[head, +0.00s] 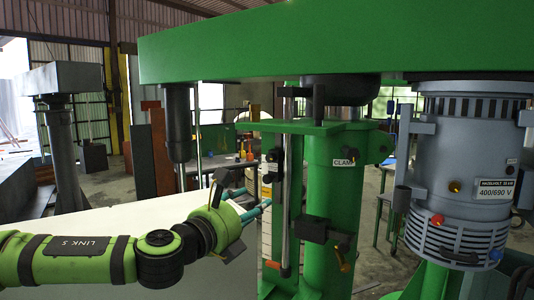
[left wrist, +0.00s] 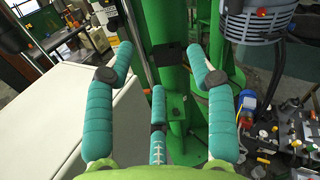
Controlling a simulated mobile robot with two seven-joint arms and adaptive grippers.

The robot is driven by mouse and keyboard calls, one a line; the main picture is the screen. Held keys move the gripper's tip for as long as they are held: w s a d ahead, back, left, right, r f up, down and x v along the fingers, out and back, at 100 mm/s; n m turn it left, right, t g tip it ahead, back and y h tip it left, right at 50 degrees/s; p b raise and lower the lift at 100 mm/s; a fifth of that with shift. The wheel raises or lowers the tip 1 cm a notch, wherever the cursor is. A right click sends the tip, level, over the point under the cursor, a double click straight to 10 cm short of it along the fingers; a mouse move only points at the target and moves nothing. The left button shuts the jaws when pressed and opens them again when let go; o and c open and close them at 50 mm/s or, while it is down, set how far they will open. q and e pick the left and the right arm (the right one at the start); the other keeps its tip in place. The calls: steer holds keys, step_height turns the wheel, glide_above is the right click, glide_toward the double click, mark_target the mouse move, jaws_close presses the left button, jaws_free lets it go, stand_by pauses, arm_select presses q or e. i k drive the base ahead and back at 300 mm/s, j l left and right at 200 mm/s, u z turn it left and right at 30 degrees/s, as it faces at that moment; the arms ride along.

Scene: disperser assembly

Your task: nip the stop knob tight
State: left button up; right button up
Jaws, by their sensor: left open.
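My left gripper (head: 258,202) is at the left of the green disperser column (head: 322,220), its turquoise fingers pointing toward the steel rod (head: 288,195). In the left wrist view its three fingers (left wrist: 160,66) are spread open with nothing held between them. A dark block with a small knob (head: 272,157) sits beside the rod above the fingers; I cannot tell for sure whether it is the stop knob. A small orange piece (head: 272,264) shows low by the rod. A black clamp block (head: 313,229) with an orange-tipped lever (head: 345,266) is on the column. The fingertips are partly hidden in the head view.
A green beam (head: 330,45) spans above. The grey motor (head: 465,165) stands at the right. A pale flat surface (head: 110,225) lies beneath my left arm. The left wrist view shows a cluttered bench with fittings (left wrist: 285,135) at right.

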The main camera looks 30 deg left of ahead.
mark_target(271, 158)
steer(key=i+j, duration=0.95)
